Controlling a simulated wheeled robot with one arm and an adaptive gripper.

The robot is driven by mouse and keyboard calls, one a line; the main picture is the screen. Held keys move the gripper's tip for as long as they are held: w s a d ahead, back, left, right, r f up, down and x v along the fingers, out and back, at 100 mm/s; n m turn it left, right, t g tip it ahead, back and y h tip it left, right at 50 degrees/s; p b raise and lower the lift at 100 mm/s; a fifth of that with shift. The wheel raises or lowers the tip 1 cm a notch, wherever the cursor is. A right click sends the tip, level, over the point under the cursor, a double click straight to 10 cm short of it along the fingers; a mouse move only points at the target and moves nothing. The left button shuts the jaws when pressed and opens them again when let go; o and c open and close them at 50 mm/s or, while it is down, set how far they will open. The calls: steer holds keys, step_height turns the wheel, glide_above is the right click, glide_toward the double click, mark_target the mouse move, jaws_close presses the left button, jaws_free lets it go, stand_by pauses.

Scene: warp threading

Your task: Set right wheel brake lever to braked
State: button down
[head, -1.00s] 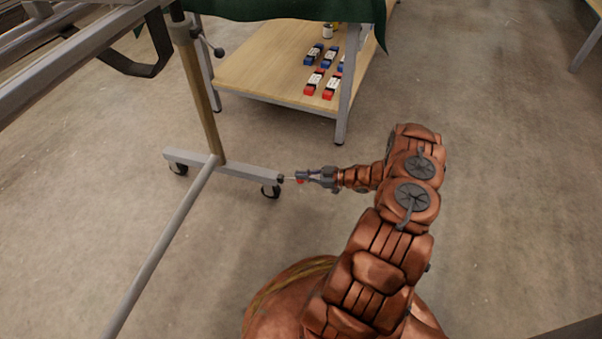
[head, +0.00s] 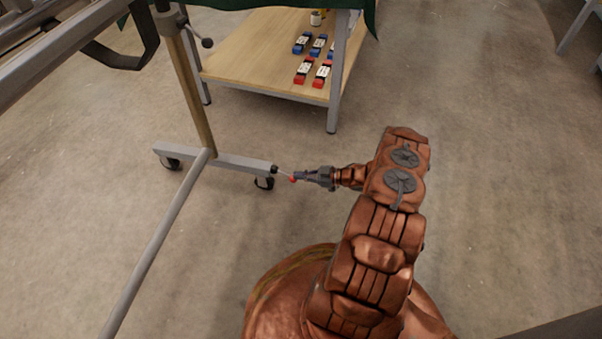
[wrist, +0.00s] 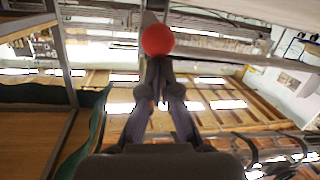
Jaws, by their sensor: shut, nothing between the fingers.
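In the wrist view the red knob (wrist: 157,40) sits just beyond my fingertips. My gripper (head: 300,177) is shut and empty, its tips at the knob, touching or very close; I cannot tell which. It also shows in the wrist view (wrist: 158,68). The lever rod is mostly hidden behind the knob in the wrist view.
A long grey bar (head: 158,247) runs from the foot toward the front left. A wooden-shelved table (head: 235,75) with red and blue boxes stands behind, its near leg (head: 334,100) beyond my arm. The floor to the right (head: 500,200) is clear.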

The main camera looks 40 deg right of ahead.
steer(key=shift+s+a+f, duration=0.1)
steer(key=shift+a+f, duration=0.1)
steer(key=shift+f, duration=0.45)
step_height(320, 180, up, 4)
steer(key=s+p, duration=0.1)
steer(key=p, duration=0.2)
steer(key=s+d+f, duration=0.4)
steer(key=s+d, duration=0.2)
steer(key=shift+d+p, duration=0.2)
steer(key=shift+p, duration=0.1)
stand_by(0.4)
stand_by(0.5)
